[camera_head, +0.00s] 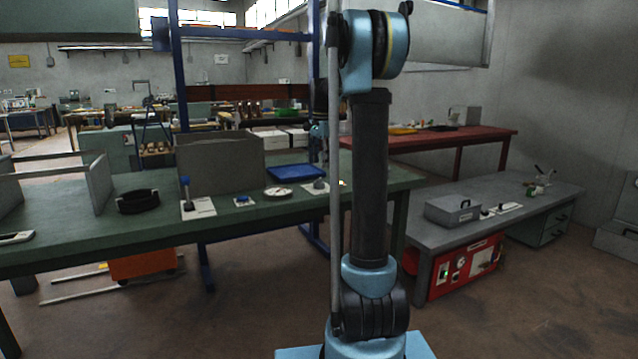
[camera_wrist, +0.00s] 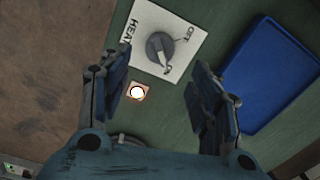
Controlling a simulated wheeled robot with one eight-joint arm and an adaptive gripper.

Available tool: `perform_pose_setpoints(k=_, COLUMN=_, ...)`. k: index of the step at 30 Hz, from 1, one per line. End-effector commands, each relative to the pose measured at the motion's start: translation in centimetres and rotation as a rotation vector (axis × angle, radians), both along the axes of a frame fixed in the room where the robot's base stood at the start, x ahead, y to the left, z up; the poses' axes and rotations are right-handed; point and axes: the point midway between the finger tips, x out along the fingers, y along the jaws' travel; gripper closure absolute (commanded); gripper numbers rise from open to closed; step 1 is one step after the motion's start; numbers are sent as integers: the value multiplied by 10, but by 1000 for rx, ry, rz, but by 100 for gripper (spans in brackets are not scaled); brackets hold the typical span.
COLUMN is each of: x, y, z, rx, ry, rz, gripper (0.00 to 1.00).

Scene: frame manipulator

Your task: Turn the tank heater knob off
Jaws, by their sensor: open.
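The heater knob (camera_wrist: 157,45) is a round dark grey dial with a light grey pointer. I see no contact with the knob.
A blue tray (camera_wrist: 268,88) lies right of the plate in the wrist view. A small orange-edged square with a bright white disc (camera_wrist: 138,92) lies below the plate.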

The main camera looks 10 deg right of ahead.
Motion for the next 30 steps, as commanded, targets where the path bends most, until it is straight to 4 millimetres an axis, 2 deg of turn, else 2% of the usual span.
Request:
perform_pose_setpoints(k=9, x=2, y=3, z=-55, rx=0, ry=0, rz=2, gripper=43)
perform_pose_setpoints(k=15, x=3, y=3, z=-76, rx=0, ry=0, rz=2, gripper=43)
perform_pose_setpoints(k=28, x=3, y=4, z=-84, rx=0, ry=0, rz=3, gripper=43)
perform_pose_setpoints(k=30, x=3, y=4, z=-84, rx=0, ry=0, rz=3, gripper=59)
